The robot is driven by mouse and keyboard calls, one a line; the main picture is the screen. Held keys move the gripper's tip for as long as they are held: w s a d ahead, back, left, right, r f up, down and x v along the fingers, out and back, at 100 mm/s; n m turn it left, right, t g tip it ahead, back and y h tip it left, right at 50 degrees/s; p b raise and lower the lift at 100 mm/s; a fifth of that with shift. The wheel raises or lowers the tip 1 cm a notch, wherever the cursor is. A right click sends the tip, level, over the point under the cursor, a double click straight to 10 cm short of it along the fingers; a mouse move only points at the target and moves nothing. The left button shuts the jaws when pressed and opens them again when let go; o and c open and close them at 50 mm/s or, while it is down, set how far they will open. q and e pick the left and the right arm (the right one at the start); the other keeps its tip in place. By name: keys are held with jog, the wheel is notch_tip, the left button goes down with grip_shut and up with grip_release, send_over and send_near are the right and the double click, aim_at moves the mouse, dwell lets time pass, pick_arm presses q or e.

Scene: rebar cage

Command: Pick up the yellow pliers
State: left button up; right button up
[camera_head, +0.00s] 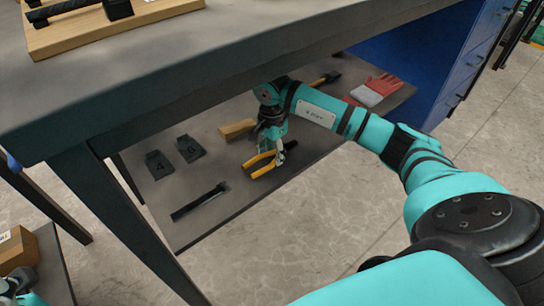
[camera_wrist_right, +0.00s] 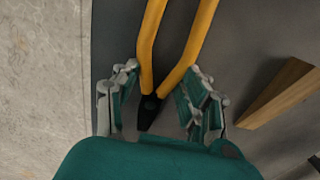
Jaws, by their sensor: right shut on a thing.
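In the right wrist view the pliers' yellow handles (camera_wrist_right: 187,65) run up the picture, and the dark head lies between my fingers (camera_wrist_right: 163,75). The fingertips are at the handles near the pivot. I cannot tell whether the pliers are lifted off the shelf. A teal part (camera_head: 22,284) at the lower left edge may be my left gripper; its fingers are not clear.
A wooden block (camera_head: 237,129) lies close behind the pliers, also seen in the wrist view (camera_wrist_right: 280,92). Two black blocks (camera_head: 188,148) and a black bar (camera_head: 200,201) lie to the left, red-and-white gloves (camera_head: 376,90) to the right. The benchtop (camera_head: 215,45) overhangs the shelf.

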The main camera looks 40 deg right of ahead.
jog(key=shift+c, duration=0.6)
jog(key=shift+r, duration=0.1)
